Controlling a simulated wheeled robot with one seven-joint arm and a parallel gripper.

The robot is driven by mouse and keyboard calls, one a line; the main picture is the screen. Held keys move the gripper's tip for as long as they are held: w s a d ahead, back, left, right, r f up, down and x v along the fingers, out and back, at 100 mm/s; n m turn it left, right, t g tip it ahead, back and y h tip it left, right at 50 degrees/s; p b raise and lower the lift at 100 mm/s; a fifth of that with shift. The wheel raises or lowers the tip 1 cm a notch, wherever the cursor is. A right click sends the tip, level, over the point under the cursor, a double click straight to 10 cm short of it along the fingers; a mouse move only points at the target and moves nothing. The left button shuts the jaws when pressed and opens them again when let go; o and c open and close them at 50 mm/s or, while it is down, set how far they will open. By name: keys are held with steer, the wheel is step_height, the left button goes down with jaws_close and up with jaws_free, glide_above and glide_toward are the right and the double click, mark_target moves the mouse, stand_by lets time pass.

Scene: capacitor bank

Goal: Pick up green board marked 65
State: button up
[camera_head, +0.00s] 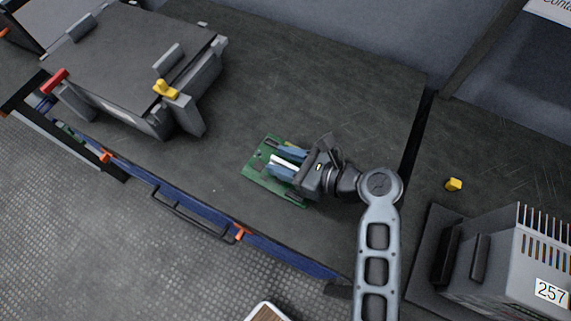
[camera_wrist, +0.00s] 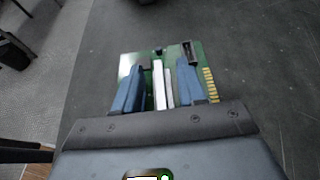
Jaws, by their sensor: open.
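A green circuit board (camera_head: 256,168) lies on the dark worktop in the middle of the head view. It carries a white block and a dark connector, and gold contacts run along one edge in the wrist view (camera_wrist: 200,60). No number 65 can be read on it. My gripper (camera_head: 279,160) is over the board, its two blue fingers apart on either side of the white block. In the wrist view the open fingers (camera_wrist: 158,88) cover part of the board. I cannot tell whether they touch it.
A large grey fixture (camera_head: 135,65) with red and yellow levers stands at the upper left. A grey vented unit labelled 257 (camera_head: 510,265) stands at the lower right, near a small yellow piece (camera_head: 453,184). The worktop (camera_head: 330,80) behind the board is clear.

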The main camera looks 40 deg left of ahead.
jaws_close()
stand_by(0.3)
steer(key=shift+r, duration=0.15)
